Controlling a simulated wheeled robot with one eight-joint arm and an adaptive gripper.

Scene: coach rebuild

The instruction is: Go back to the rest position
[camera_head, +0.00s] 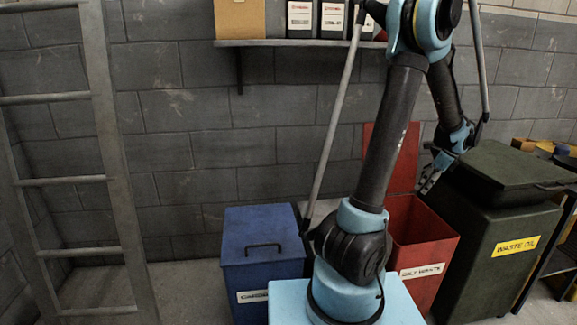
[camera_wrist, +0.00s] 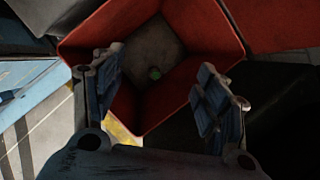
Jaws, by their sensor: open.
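My gripper (camera_head: 430,180) is raised at the right of my arm, above the red waste bin (camera_head: 432,245), pointing down. In the wrist view my gripper (camera_wrist: 162,65) has its two blue-padded fingers spread wide with nothing between them. The open red bin (camera_wrist: 210,28) lies below them. A small green round thing (camera_wrist: 154,73) shows deep inside the bin, well beyond the fingertips. The bin's red lid (camera_head: 375,150) stands up against the wall, partly hidden by my arm.
A blue lidded bin (camera_head: 262,265) stands left of my arm. A dark green waste oil bin (camera_head: 500,235) with its lid shut stands close on the right. A wall shelf (camera_head: 290,43) holds binders. A ladder (camera_head: 115,180) stands at the left.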

